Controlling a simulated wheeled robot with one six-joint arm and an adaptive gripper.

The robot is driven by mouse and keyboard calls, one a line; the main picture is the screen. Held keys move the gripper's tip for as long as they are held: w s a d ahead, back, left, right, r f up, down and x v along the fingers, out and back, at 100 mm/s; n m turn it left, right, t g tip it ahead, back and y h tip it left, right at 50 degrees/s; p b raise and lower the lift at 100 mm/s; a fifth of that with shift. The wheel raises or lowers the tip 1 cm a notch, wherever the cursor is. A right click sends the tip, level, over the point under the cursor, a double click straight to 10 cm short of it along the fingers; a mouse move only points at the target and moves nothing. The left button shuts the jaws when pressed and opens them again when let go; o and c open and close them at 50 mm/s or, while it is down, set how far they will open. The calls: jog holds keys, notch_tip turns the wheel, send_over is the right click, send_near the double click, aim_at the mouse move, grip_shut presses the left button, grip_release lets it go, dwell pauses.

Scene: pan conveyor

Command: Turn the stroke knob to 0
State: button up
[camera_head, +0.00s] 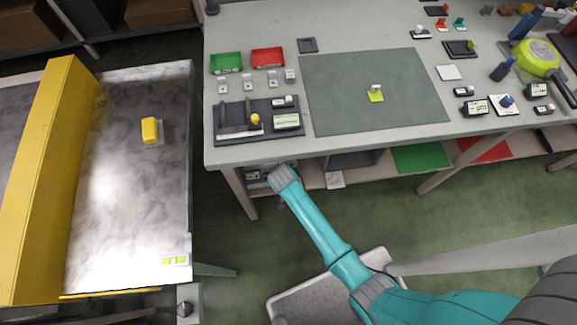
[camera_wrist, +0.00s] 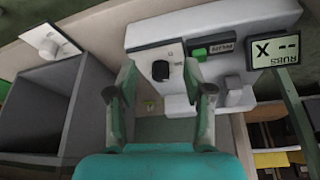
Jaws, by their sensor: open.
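In the wrist view a black knob (camera_wrist: 160,70) sits on a white panel with small dark marks. I cannot read its label or its setting, so I cannot tell whether it is the stroke knob. My gripper (camera_wrist: 158,82) is open, its two fingers to the left and right of this knob as seen in the picture. No contact shows. A second, white knob (camera_wrist: 48,47) sits on a plate at the far left. In the head view my arm reaches to the table's front edge, and my gripper cannot be made out there.
A green button (camera_wrist: 200,53) and an upside-down display (camera_wrist: 275,51) are right of the black knob. A grey open bin (camera_wrist: 35,105) is at left. The head view shows the worktable (camera_head: 345,30) and the conveyor (camera_head: 115,215) with a yellow guard (camera_head: 40,180).

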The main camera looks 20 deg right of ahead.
jog(key=w+d, duration=0.1)
jog(key=w, duration=0.1)
jog(key=w+d+f, duration=0.1)
jog(key=w, duration=0.1)
jog(key=shift+d+f, duration=0.15)
jog(key=shift+d, duration=0.05)
jog(key=shift+x, duration=0.85)
grip_shut()
